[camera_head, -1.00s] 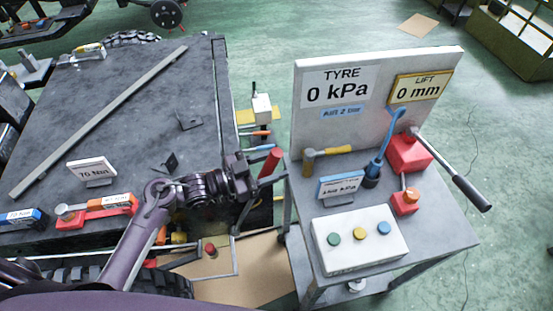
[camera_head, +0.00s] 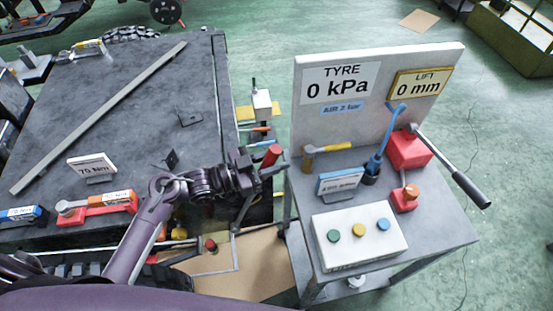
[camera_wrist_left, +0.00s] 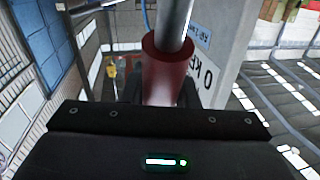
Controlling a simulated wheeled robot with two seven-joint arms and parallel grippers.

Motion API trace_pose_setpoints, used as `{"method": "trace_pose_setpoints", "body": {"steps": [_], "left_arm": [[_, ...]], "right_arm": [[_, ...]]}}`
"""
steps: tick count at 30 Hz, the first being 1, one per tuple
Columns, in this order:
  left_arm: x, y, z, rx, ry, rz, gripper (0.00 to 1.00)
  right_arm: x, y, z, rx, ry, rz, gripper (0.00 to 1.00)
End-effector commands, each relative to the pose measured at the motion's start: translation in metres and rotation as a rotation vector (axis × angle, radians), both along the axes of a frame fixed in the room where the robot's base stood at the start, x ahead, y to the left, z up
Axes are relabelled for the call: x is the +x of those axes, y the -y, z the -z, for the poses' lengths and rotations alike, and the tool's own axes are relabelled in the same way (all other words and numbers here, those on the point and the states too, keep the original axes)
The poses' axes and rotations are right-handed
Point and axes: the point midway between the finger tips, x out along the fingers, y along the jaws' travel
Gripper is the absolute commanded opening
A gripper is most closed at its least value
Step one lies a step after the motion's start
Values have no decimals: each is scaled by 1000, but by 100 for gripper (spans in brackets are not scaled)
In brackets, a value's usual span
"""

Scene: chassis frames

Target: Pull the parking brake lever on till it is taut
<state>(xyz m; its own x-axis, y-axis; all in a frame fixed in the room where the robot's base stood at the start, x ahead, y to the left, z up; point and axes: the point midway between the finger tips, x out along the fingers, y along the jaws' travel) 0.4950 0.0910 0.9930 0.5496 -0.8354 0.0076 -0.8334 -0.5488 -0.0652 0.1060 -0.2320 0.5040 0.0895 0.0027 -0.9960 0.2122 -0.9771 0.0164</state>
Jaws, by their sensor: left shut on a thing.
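The parking brake lever's red grip (camera_head: 271,155) stands tilted between the dark bench and the grey cart in the head view. My left gripper (camera_head: 264,171) is shut on this grip, with the red top end showing above the fingers. In the left wrist view the red grip (camera_wrist_left: 167,72) sits between the dark fingers of my left gripper (camera_wrist_left: 162,92), and the lever's metal rod (camera_wrist_left: 173,22) runs on from it. The lever's base is hidden behind the gripper and arm in the head view. My right gripper is not in view.
The dark bench (camera_head: 120,125) lies left, with a "70 Nm" sign (camera_head: 92,164).

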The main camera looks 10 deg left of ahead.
Motion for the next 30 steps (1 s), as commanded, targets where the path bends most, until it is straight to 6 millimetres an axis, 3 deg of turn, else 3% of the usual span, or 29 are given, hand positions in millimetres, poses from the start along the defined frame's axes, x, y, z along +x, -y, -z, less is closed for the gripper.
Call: {"method": "trace_pose_setpoints", "body": {"steps": [7, 16, 17, 21, 30], "left_arm": [[-13, -30, -10, -81, 33, 0, 0], [-13, -33, -12, -88, 36, 0, 0], [-13, -33, -12, -89, 37, 0, 31], [-13, -32, -12, -89, 37, 0, 49], [-14, -34, -11, -89, 37, 0, 49]], "right_arm": [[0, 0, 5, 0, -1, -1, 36], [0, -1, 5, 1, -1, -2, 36], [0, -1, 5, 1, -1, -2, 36], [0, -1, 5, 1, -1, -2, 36], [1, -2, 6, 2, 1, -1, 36]]}}
